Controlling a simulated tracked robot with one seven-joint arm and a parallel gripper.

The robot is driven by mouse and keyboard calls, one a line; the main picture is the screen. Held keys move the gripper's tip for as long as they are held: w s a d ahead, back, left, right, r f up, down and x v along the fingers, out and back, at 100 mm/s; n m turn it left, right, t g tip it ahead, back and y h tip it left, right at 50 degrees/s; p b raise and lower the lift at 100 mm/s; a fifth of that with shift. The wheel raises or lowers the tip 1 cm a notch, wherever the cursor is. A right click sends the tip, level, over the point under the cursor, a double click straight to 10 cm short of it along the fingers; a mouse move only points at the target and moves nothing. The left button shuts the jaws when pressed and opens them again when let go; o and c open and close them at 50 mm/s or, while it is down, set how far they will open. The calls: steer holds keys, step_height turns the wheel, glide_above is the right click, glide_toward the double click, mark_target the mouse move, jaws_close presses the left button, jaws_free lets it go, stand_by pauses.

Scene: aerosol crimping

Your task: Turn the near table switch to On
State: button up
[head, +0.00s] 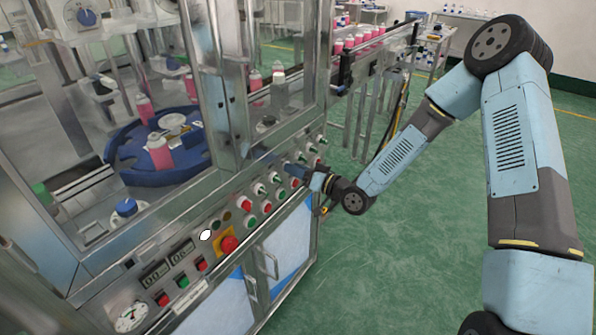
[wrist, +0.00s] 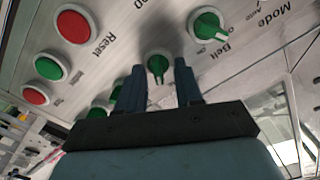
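My gripper (head: 293,169) is at the sloped control panel of the machine in the head view, and its body hides part of the switch row. In the wrist view my gripper (wrist: 159,72) is open, one dark blue finger on each side of a green rotary switch (wrist: 157,63). A gap shows between this switch and each finger. Its pointer aims down in the picture, toward my palm. Its label is hidden, so I cannot tell for certain that it is the near table switch. Another green switch (wrist: 207,23) lies above right, close to the word "Belt".
A red button (wrist: 74,24), a green button (wrist: 49,67) and another red button (wrist: 36,94) lie left in the wrist view. A red emergency stop (head: 229,244) sits on the panel. A blue turntable (head: 130,165) is behind the frame.

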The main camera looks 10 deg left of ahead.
steer(key=shift+d, duration=0.15)
steer(key=v, duration=1.3)
steer(key=shift+d, duration=0.25)
steer(key=shift+s+f, duration=0.1)
steer(key=shift+f, duration=0.05)
